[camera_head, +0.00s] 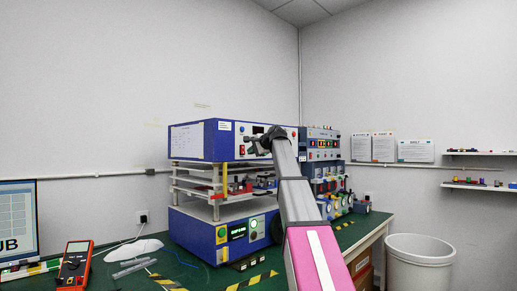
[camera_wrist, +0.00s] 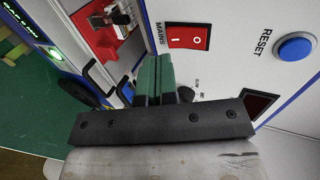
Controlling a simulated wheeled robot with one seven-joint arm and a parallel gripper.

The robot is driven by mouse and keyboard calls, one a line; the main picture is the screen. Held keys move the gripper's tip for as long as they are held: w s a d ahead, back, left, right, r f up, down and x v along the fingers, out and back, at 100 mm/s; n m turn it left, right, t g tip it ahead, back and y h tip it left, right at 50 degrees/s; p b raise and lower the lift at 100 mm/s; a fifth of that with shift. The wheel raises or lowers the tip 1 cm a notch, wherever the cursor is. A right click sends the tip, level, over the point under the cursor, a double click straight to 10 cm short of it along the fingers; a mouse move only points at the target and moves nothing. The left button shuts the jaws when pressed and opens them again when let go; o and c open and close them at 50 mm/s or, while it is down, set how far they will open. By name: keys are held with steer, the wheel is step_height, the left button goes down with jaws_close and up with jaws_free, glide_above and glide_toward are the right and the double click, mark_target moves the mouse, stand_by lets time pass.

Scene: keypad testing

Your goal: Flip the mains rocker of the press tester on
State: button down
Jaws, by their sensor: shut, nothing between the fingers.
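The press tester (camera_head: 190,142) is a blue and white stacked unit on the green bench. Its mains rocker (camera_wrist: 188,36) is red, marked I and O, beside the word MAINS on the white panel in the wrist view. I cannot tell which side is pressed in. My gripper (camera_wrist: 154,60) has green fingers, shut together with nothing between them. In the wrist view the fingertips show just below and left of the rocker; whether they touch the panel is unclear. In the head view my gripper (camera_head: 262,140) is at the upper box's front, partly hidden by my arm.
A blue RESET button (camera_wrist: 295,48) is right of the rocker, and a black knob (camera_wrist: 186,94) is below it. A red fixture (camera_wrist: 105,35) is to the left. A second instrument (camera_head: 320,145) stands right of the tester. A multimeter (camera_head: 74,264) lies at the bench's left.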

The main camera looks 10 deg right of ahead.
mark_target(243, 154)
steer(key=shift+w+a+f, duration=0.1)
steer(key=shift+w+a, duration=0.4)
steer(key=shift+w, duration=0.25)
steer(key=shift+w+a+f, duration=0.1)
steer(key=shift+w+a, duration=0.35)
steer(key=shift+w, duration=0.25)
steer(key=shift+w+a+f+t+y, duration=0.3)
steer(key=shift+t+y, duration=0.1)
steer(key=shift+t, duration=0.2)
steer(key=shift+w, duration=0.1)
